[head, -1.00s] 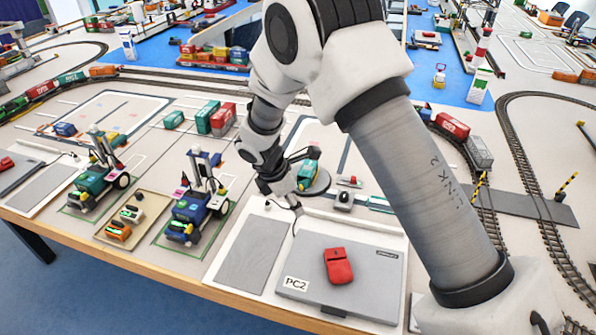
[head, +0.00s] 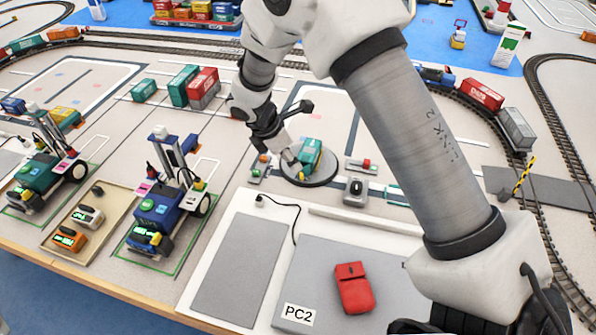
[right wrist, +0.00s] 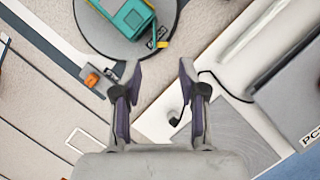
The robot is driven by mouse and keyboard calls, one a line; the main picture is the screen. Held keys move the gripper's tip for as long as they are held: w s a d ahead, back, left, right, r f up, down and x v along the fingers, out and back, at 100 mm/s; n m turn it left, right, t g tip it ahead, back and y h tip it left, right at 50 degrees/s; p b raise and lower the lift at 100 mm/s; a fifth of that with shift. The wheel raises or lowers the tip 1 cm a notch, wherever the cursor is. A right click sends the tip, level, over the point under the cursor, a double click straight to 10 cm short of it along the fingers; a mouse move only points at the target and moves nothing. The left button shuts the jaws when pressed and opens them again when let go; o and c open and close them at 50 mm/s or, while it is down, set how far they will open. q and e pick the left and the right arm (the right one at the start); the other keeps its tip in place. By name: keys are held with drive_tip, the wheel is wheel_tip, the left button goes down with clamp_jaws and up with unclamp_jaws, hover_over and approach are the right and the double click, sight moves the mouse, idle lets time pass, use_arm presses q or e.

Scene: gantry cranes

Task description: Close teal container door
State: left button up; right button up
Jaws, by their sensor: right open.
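A small teal container (head: 311,155) stands on a dark round turntable (head: 325,181), beyond the PC2 laptop. Yellow shows at its near end, but the door's position is unclear in the head view. My right gripper (head: 299,137) is open and empty beside the turntable's left edge. In the wrist view its spread fingers (right wrist: 159,74) point toward the plate, apart from the container. My left gripper is out of view.
The PC2 laptop (head: 324,272) carries a red mouse-like object (head: 353,287). A grey mouse-like device (head: 354,188) stands right of the turntable, and a small orange-topped device (head: 259,166) left of it. Toy vehicles (head: 157,212) stand left. More containers (head: 184,86) are behind.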

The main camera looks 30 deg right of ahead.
sight(300, 174)
drive_tip(key=x, duration=0.6)
drive_tip(key=shift+s+f, duration=0.1)
drive_tip(key=shift+f, duration=0.15)
drive_tip(key=shift+s+r, duration=0.1)
drive_tip(key=shift+c, duration=1.3)
clamp_jaws()
drive_tip(key=shift+w+r+m+g+p, duration=0.25)
drive_tip(key=shift+w+m+g+p, duration=0.15)
drive_tip(key=shift+m+p, duration=0.65)
drive_tip(key=shift+w+f+m, duration=0.15)
drive_tip(key=shift+f+m, duration=0.05)
drive_tip(key=shift+m, duration=0.05)
drive_tip(key=shift+f, duration=0.1)
